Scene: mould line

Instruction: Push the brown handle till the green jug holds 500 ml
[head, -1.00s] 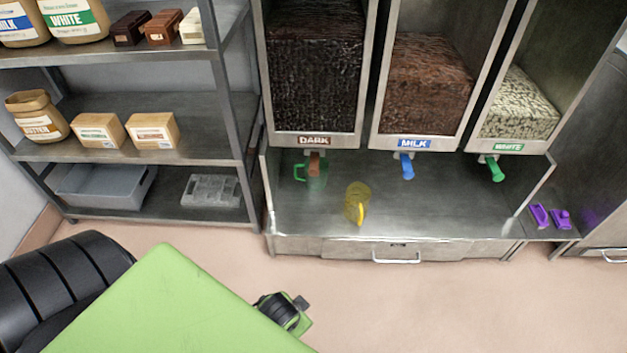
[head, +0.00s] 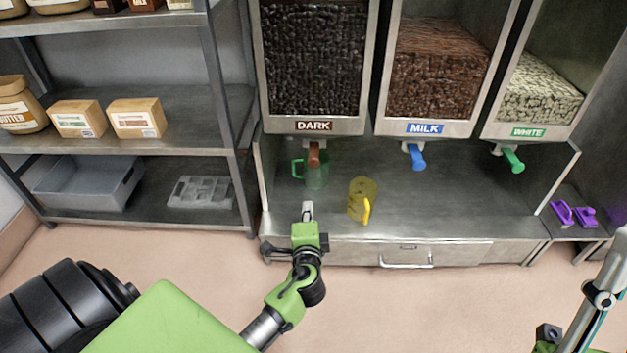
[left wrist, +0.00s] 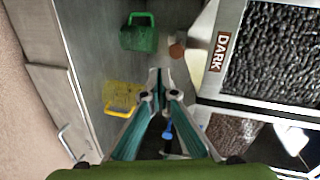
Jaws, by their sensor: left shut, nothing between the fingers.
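The brown handle (head: 314,154) hangs under the DARK dispenser (head: 314,126); it also shows in the left wrist view (left wrist: 177,50). The translucent green jug (head: 317,175) stands upright on the steel counter below the handle, its own handle to the left. It also shows in the left wrist view (left wrist: 139,36). Its fill level cannot be read. My left gripper (head: 307,208) is shut and empty, in front of the jug and apart from it and the brown handle. Part of my right gripper (head: 597,297) shows at the right edge; its fingertips are not clear.
A yellow jug (head: 362,199) stands right of the green one. The blue handle (head: 417,157) and green handle (head: 513,160) hang further right. Purple items (head: 574,214) lie at the far right. A shelf rack (head: 216,130) stands at left. The counter's middle right is clear.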

